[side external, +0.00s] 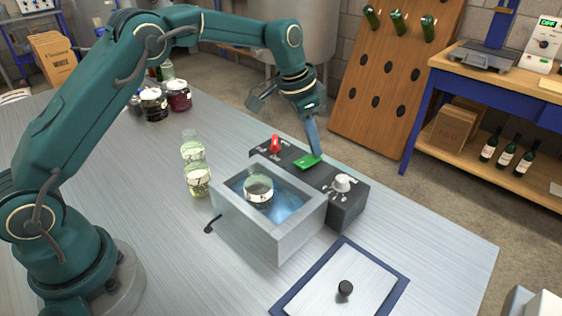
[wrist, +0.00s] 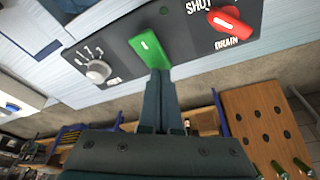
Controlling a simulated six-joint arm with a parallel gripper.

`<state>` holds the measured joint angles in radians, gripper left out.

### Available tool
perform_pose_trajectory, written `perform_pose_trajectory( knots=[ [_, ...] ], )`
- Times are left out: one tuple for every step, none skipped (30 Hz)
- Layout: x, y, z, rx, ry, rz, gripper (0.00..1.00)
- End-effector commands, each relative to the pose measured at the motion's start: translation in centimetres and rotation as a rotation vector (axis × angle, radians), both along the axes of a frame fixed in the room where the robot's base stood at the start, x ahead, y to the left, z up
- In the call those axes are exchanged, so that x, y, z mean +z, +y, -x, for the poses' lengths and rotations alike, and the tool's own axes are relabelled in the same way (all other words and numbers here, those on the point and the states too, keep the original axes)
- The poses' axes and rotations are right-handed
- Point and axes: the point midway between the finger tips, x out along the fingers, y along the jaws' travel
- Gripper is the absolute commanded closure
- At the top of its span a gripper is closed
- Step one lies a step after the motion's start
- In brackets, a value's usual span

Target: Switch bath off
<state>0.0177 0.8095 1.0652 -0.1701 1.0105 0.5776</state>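The bath is a steel box (side external: 240,228) with bluish water (side external: 285,205) and a labelled jar (side external: 258,190) in it. Behind it is a dark control panel (side external: 345,208). The panel carries a green switch (side external: 308,161), a red drain handle (side external: 275,143) and a white dial (side external: 342,183). The wrist view also shows the green switch (wrist: 146,50), red handle (wrist: 232,22) and dial (wrist: 98,71). My gripper (side external: 314,153) points down at the green switch, its fingers together and empty. In the wrist view the fingertips (wrist: 158,72) overlap the switch's near end; I cannot tell whether they touch.
A lid with a black knob (side external: 345,289) lies on the table in front. A wooden bottle rack (side external: 393,75) and a blue workbench (side external: 480,95) stand beyond the table.

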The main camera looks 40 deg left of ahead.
Motion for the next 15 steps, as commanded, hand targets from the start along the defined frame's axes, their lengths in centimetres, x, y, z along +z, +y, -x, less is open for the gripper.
perform_pose_trajectory(
  knots=[
    [0.3,0.0,0.0,0.0,-0.002,0.0,1.0],
    [0.5,0.0,-0.1,-0.001,-0.003,0.0,1.0],
    [0.8,0.0,-0.1,0.0,-0.005,0.0,1.0],
    [1.1,0.0,-0.1,0.0,-0.004,0.0,1.0],
    [1.3,0.0,-0.1,0.0,-0.005,0.0,1.0],
    [1.6,0.0,-0.1,0.0,-0.005,0.0,1.0],
    [1.9,0.0,-0.1,0.001,-0.004,0.0,1.0],
    [2.1,0.0,-0.1,0.001,-0.004,0.0,1.0],
    [2.4,0.0,-0.1,0.001,-0.004,0.0,1.0],
    [2.6,0.0,-0.1,0.001,-0.004,0.0,1.0],
    [2.8,0.0,-0.1,0.001,-0.004,0.0,1.0],
    [3.2,0.0,-0.1,0.001,-0.004,0.0,1.0],
    [3.4,0.0,-0.1,0.001,-0.004,0.0,1.0],
    [3.6,0.0,-0.1,0.001,-0.004,0.0,1.0],
    [3.9,0.0,-0.1,0.0,-0.005,0.0,1.0]
  ],
)
